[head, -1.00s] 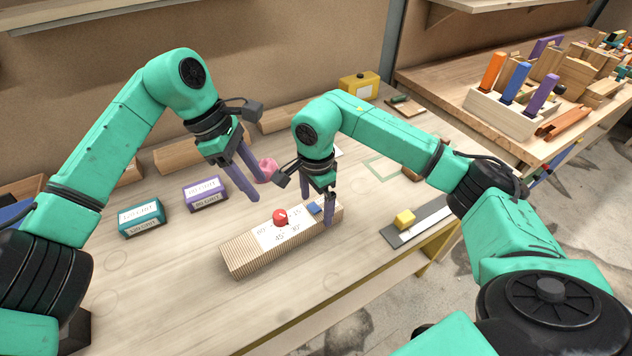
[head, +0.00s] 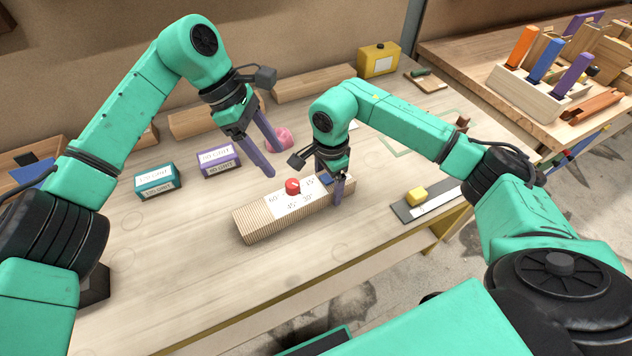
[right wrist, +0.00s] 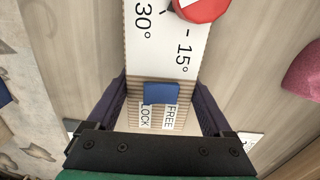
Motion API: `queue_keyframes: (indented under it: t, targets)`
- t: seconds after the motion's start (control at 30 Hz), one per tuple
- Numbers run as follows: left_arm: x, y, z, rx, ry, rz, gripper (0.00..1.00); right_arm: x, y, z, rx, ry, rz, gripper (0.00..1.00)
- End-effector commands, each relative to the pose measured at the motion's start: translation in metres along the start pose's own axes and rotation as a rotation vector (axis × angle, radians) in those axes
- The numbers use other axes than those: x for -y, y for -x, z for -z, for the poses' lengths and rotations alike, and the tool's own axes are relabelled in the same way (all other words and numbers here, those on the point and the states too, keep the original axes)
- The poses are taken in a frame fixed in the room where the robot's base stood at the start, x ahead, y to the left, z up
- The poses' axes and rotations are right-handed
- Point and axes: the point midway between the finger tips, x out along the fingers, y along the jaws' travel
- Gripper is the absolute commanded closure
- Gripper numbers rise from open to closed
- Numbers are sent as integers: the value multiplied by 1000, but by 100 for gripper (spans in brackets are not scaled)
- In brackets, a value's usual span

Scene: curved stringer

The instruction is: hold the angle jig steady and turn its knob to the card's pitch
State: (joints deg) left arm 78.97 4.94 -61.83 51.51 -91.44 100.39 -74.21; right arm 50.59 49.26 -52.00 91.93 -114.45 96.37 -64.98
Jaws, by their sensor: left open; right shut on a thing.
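The angle jig (head: 252,223) is a ribbed wooden block lying on the bench. Its white dial face carries 60°, 45°, 30° and 15° marks around a red knob (head: 292,186). In the right wrist view the knob (right wrist: 200,8) is cut off by the top edge, so its setting cannot be told. A blue tab (right wrist: 161,93) sits by the LOCK and FREE labels. My right gripper (right wrist: 158,82) is shut across the jig's right end, one finger on each side. My left gripper (head: 275,160) is open and empty, above and behind the knob, apart from it.
Teal (head: 157,181) and purple (head: 218,160) grit blocks stand left of the jig. A pink object (head: 279,138) lies behind my left gripper. A yellow block (head: 416,196) sits on a grey strip at right. The bench in front of the jig is clear.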

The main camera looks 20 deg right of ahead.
Motion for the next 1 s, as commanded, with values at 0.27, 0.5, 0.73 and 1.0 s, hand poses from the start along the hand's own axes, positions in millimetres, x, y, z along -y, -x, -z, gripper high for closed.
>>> queue_keyframes:
  t: [0.27,0.5,0.73,1.0]
  targets:
    - [69,-44,-28,609,308,232,31,0,0,0,1,0,1,100]
    - [52,-76,-72,895,470,-82,31,0,1,0,1,0,1,100]
    - [44,-84,-76,934,586,-505,31,0,1,0,1,0,1,100]
    - [75,-72,-29,776,833,-931,31,0,1,0,1,0,1,100]
